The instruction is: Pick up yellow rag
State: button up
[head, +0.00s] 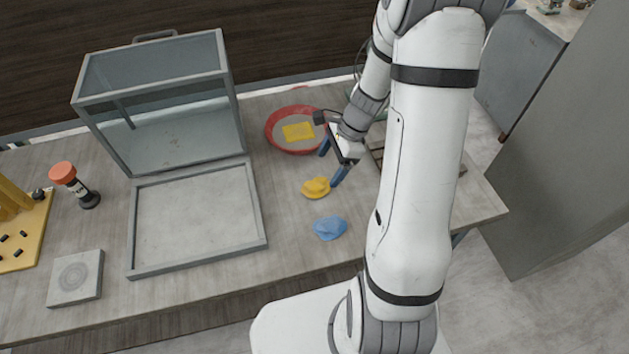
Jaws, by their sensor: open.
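A crumpled yellow piece (315,188), which looks like a rag, lies on the table right of the framed tray. A flat yellow rectangle (298,132), perhaps a folded cloth or sponge, lies in a red bowl (269,137) farther back. I cannot tell for certain which of the two is the rag. My gripper (330,169) is open, with its blue fingers pointing down between the bowl and the crumpled piece. One fingertip is close to the right end of the crumpled piece; whether they touch is unclear. Nothing shows between the fingers.
A crumpled blue piece (330,228) lies nearer the front edge. A glass-lidded case (160,110) stands open at left over its grey tray (262,215). An orange-topped bottle (75,184), a grey block (76,278) and a yellow rack (35,237) stand farther left. My arm hides the table's right part.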

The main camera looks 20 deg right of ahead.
aim_at(319, 183)
jog(key=x, duration=0.7)
jog(key=shift+s+a+f, duration=0.1)
jog(key=shift+s+a, duration=0.05)
jog(key=shift+s, duration=0.05)
jog(key=c, duration=1.1)
